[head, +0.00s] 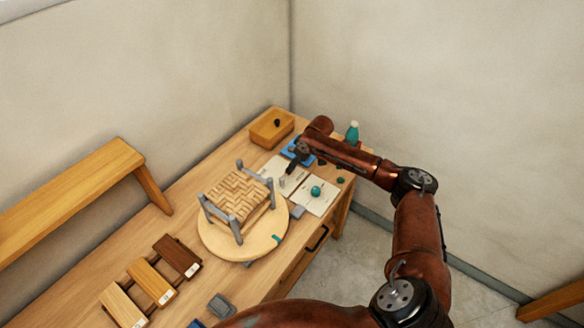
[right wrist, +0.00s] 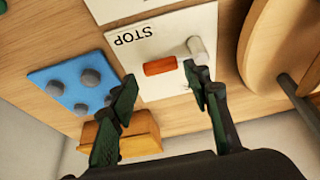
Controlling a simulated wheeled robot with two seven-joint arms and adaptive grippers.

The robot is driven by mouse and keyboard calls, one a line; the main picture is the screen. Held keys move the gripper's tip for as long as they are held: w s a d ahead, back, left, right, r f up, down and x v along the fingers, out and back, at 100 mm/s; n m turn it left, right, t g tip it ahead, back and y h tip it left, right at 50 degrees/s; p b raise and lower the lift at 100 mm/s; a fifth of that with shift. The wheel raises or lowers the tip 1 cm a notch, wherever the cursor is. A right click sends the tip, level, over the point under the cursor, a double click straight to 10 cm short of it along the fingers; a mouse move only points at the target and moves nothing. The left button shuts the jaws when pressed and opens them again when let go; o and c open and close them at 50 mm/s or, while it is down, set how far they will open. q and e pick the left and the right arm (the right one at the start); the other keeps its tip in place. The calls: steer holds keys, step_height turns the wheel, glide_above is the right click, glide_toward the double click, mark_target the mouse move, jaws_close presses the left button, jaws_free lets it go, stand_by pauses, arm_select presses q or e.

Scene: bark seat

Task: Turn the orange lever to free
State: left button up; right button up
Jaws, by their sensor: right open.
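The orange lever (right wrist: 160,66) lies flat on a white plate (right wrist: 163,23) in the right wrist view. The plate carries the word STOP, seen upside down, and a grey post (right wrist: 197,49) beside the lever. My right gripper (right wrist: 160,76) is open and empty, its two fingertips apart near the two ends of the lever. I cannot tell whether either finger touches it. In the head view my right gripper (head: 292,166) is over the white plate (head: 272,170), and the lever cannot be made out there. My left gripper is not in view.
A blue board (right wrist: 58,98) with grey knobs is left of the plate in the wrist view. A wooden tray (head: 270,132) stands at the far end. A woven stool (head: 240,193) sits on a round turntable (head: 225,245). A teal ball (head: 316,190) rests on another white plate (head: 318,207).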

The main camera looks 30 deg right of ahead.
steer(key=x, duration=0.3)
steer(key=shift+w+a, duration=0.15)
steer(key=shift+w+f, duration=0.15)
steer(key=shift+f, duration=0.35)
steer(key=c, duration=0.8)
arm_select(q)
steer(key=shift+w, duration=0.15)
arm_select(e)
jaws_close()
